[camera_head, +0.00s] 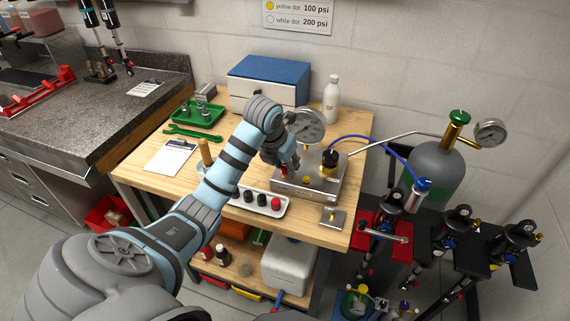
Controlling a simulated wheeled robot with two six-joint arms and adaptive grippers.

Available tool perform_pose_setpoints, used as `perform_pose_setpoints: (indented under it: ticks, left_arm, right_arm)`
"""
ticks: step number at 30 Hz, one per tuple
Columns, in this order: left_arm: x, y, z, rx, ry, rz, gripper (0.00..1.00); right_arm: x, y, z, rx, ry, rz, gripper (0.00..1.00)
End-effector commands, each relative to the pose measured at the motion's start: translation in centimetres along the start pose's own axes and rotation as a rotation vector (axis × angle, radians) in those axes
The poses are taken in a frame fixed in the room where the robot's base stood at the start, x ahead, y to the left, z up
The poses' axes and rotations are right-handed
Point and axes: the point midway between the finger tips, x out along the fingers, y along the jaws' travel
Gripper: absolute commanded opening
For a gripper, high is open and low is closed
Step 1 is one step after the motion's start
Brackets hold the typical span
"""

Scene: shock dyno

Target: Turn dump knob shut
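A metal charging block (305,188) sits on the wooden bench with a round pressure gauge (308,125) at its back. A black and brass fitting (329,160) stands on its right part, and a small yellow knob shows on its front. A small red part (285,171), perhaps the dump knob, shows at the block's left end, mostly hidden by my gripper. My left gripper (287,163) points down right at this red part. The fingers are small and overlap it, so I cannot tell whether they are closed on it. My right gripper is out of view.
A white tray (241,203) with black and red caps lies in front of the block. A clipboard (170,157), green tray (198,117), blue-topped box (269,82) and white bottle (331,99) are also on the bench. A blue hose and green-capped tank (436,168) are at right.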

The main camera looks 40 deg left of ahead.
Motion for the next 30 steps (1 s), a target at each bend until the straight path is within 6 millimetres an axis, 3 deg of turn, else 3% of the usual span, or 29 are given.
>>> perform_pose_setpoints:
  ticks: [1, 4, 5, 17, 30]
  left_arm:
    - [-0.01, 0.01, 0.0, 0.0, 0.0, 0.0, 0.17]
    - [-0.01, 0.01, 0.0, 0.0, 0.0, 0.0, 0.01]
    - [-0.01, 0.01, 0.0, 0.0, 0.0, 0.0, 0.0]
    - [-0.01, 0.14, -0.02, 0.066, 0.001, -0.026, 0.0]
    - [0.07, 0.39, 0.08, 0.382, 0.0, -0.159, 0.0]
  right_arm:
    - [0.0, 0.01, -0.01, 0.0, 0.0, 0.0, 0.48]
    - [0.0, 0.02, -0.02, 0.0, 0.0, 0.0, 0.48]
    - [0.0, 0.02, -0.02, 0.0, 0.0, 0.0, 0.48]
    - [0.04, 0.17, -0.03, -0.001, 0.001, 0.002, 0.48]
    - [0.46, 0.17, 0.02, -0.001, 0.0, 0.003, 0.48]
